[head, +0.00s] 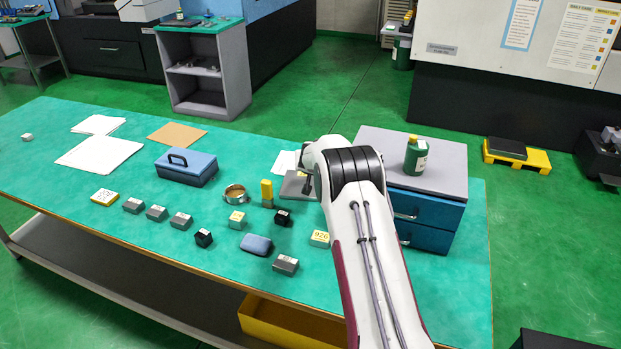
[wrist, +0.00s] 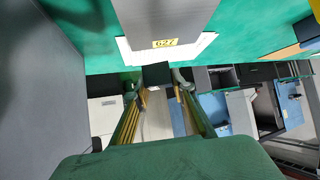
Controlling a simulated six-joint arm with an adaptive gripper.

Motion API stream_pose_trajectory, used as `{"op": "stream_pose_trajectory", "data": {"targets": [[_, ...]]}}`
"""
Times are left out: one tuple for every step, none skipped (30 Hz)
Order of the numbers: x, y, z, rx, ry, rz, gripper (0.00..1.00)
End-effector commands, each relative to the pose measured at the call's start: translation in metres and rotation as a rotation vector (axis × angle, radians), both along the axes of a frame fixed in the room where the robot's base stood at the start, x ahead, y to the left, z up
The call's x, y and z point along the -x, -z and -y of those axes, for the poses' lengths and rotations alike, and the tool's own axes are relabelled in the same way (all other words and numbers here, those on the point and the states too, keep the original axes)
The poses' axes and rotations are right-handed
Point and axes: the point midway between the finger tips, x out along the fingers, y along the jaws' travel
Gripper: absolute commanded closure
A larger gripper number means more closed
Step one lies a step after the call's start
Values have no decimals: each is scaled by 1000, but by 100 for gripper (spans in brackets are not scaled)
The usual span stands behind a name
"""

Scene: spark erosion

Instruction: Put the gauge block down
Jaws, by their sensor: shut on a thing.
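A small black block (wrist: 157,75), apparently the gauge block, sits between the fingertips of my gripper (wrist: 158,84) in the wrist view. My gripper is shut on it. A grey plate (wrist: 170,18) with a yellow label "627" lies just beyond the block in that view, with white paper (wrist: 208,40) next to it. I cannot tell whether block and plate touch. In the head view the plate (head: 294,187) lies left of the drawer unit; my arm hides part of it, and the held block cannot be made out.
A grey-topped blue drawer unit (head: 430,216) with a green bottle (head: 416,157) stands close to my arm's right. A yellow block (head: 267,193), metal ring (head: 235,194), black block (head: 283,217) and several labelled blocks are on the green table (head: 130,175). A blue case (head: 186,168) is further left.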

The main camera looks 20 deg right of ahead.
Motion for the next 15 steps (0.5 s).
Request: {"op": "stream_pose_trajectory", "data": {"targets": [[0, 2, 0, 2, -1, 0, 100], [0, 3, 0, 1, -1, 1, 100], [0, 5, 0, 1, -1, 1, 100], [0, 6, 0, 1, -2, 1, 100], [0, 7, 0, 0, -1, 0, 100], [0, 9, 0, 1, -2, 0, 100], [0, 10, 0, -1, -1, 0, 100], [0, 12, 0, 1, -2, 0, 100], [0, 13, 0, 0, -2, 0, 100], [0, 14, 0, 0, -2, 0, 100], [0, 15, 0, 1, -1, 1, 100], [0, 17, 0, 0, -1, 1, 100], [0, 18, 0, 1, -2, 1, 100], [0, 19, 0, 0, -1, 1, 100], [0, 21, 0, 2, -1, 0, 100]]}}
